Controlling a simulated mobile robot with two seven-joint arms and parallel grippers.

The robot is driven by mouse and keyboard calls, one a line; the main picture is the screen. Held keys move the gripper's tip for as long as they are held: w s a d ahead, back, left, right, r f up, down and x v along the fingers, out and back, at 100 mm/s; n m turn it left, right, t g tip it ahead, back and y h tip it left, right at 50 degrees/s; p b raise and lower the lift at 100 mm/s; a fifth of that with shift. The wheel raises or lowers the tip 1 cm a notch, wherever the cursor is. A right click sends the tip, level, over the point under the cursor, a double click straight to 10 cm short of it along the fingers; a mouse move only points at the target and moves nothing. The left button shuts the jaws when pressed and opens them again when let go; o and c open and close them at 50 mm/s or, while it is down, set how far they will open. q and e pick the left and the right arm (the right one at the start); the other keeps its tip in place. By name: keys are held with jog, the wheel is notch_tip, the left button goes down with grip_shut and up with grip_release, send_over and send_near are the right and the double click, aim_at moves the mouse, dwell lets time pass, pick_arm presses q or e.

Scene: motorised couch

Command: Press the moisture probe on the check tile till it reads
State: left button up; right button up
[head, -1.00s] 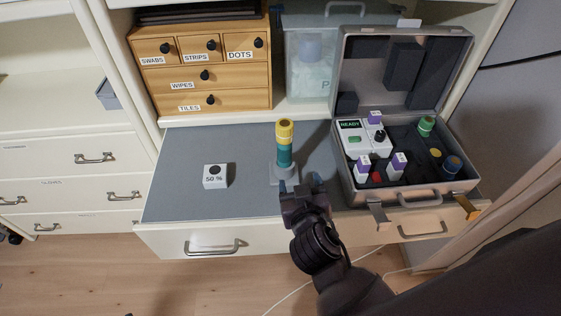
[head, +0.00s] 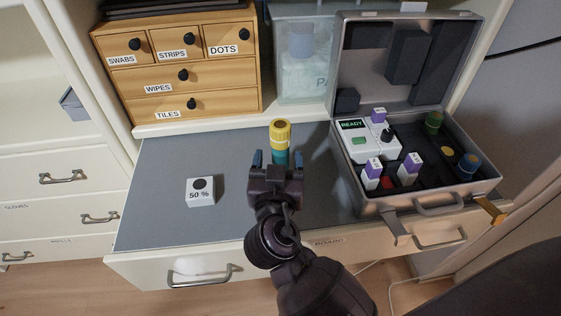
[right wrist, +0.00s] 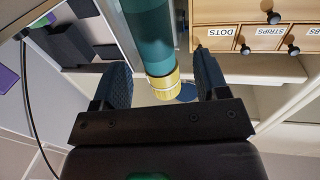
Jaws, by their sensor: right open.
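The moisture probe (head: 281,143), a teal cylinder with a yellow top, stands upright on the grey board; its lower part and stand are hidden behind my right gripper. The check tile (head: 201,193), a white block marked "50 %" with a black dot on top, sits to its left. My right gripper (head: 278,160) is open, its two fingers on either side of the probe in the head view. In the right wrist view the probe (right wrist: 150,35) lies between the fingers, with gaps on both sides. My left gripper is not in view.
An open grey case (head: 372,199) on the right holds a white meter (head: 362,142) reading "READY", purple-capped bottles and other containers. A wooden drawer box (head: 185,75) and a clear bin (head: 303,70) stand behind. The board (head: 160,160) around the tile is clear.

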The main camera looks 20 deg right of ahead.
jog(key=shift+f+x, duration=0.1)
jog(key=shift+x, duration=1.25)
jog(key=shift+f+x, duration=0.15)
jog(key=shift+x, duration=1.2)
jog(key=shift+s+d, duration=0.1)
jog(key=shift+d, duration=0.1)
jog(key=c, duration=1.1)
